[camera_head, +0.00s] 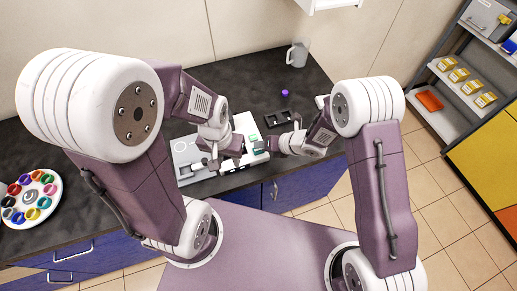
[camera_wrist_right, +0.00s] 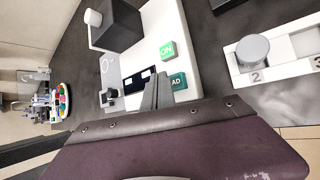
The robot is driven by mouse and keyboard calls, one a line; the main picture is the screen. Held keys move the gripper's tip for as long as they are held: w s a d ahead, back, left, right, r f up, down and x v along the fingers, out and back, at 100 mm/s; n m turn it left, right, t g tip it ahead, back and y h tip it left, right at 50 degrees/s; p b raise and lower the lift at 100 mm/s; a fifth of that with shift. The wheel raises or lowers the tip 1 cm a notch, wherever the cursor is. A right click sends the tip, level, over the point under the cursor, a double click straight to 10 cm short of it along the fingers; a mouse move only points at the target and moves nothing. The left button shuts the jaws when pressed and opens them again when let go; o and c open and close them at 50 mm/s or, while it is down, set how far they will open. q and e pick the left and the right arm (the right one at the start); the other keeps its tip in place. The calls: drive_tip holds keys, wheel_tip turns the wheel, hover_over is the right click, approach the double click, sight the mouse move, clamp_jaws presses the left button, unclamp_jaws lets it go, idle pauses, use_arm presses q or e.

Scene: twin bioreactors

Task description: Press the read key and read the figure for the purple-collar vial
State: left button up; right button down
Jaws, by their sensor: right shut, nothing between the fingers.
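The white instrument (camera_wrist_right: 130,62) has a green ON key (camera_wrist_right: 167,50) and a teal read key (camera_wrist_right: 178,83), whose label is partly hidden by my right gripper. My right gripper (camera_wrist_right: 160,90) is shut and empty, its tips at the read key's edge; I cannot tell whether they touch it. It also shows at the instrument's right end in the head view (camera_head: 269,146). A dark display (camera_wrist_right: 136,82) lies beside the fingers, and I can read no figure on it. My left gripper (camera_head: 226,160) is over the instrument's left part. A small purple-topped object (camera_head: 284,93) stands behind; I cannot confirm it is the vial.
A black block with a white knob (camera_wrist_right: 118,22) stands on the instrument. A white numbered rack (camera_wrist_right: 285,62) holds a grey cylinder (camera_wrist_right: 253,50) at position 2. A black tray (camera_head: 279,119), a grey jug (camera_head: 297,54) and a round tray of coloured items (camera_head: 55,187) are on the dark bench.

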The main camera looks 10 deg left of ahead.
idle(0.4)
drive_tip(key=shift+f+b, duration=0.4)
drive_tip(key=shift+b, duration=0.25)
drive_tip(key=shift+f+b, duration=0.45)
drive_tip(key=shift+b, duration=0.1)
idle(0.5)
drive_tip(key=shift+r, duration=0.15)
drive_tip(key=shift+r+p, duration=0.45)
drive_tip(key=shift+r, duration=0.25)
wheel_tip(320, 180, up, 5)
drive_tip(key=p, duration=0.3)
drive_tip(key=shift+r+p, duration=0.1)
drive_tip(key=shift+p, duration=0.25)
idle(0.6)
